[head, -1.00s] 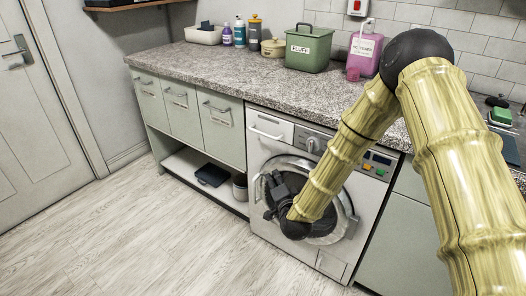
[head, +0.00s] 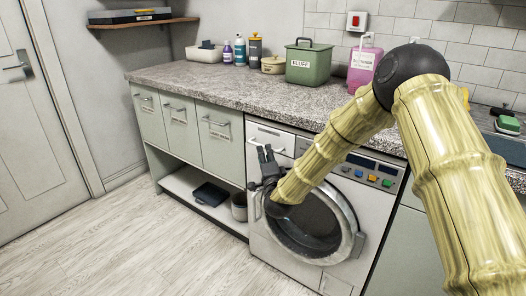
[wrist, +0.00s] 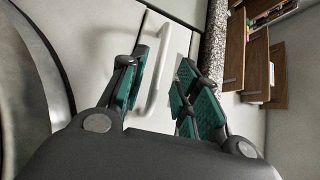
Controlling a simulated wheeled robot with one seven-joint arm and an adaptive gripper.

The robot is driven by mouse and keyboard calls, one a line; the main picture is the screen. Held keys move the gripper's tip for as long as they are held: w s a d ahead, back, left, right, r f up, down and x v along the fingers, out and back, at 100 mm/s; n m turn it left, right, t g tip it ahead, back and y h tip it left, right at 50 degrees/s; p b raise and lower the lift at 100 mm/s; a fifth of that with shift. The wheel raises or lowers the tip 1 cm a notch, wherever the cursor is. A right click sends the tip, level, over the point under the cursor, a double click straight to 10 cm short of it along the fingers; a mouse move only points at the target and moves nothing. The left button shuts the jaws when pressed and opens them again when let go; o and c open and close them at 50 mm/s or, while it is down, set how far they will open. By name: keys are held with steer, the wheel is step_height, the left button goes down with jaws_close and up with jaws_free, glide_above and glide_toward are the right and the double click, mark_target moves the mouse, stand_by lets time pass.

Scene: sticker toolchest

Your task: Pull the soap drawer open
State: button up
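The soap drawer (head: 269,134) is the white panel at the top left of the washing machine, and it appears closed. Its white bar handle (wrist: 158,60) runs up the middle of the wrist view. My gripper (head: 265,153) is in front of the drawer in the head view and hides part of the handle. In the wrist view my gripper (wrist: 157,68) is open, with teal pads on either side of the handle. The handle is nearer the left finger; I cannot tell whether they touch.
The washing machine's round door (head: 312,222) is just below my gripper. The speckled countertop (head: 230,88) overhangs above, holding a green FLUFF bin (head: 308,64) and a pink bottle (head: 362,70). Grey-green cabinets (head: 218,140) stand to the left. The floor in front is clear.

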steer(key=shift+x, duration=2.05)
jaws_close()
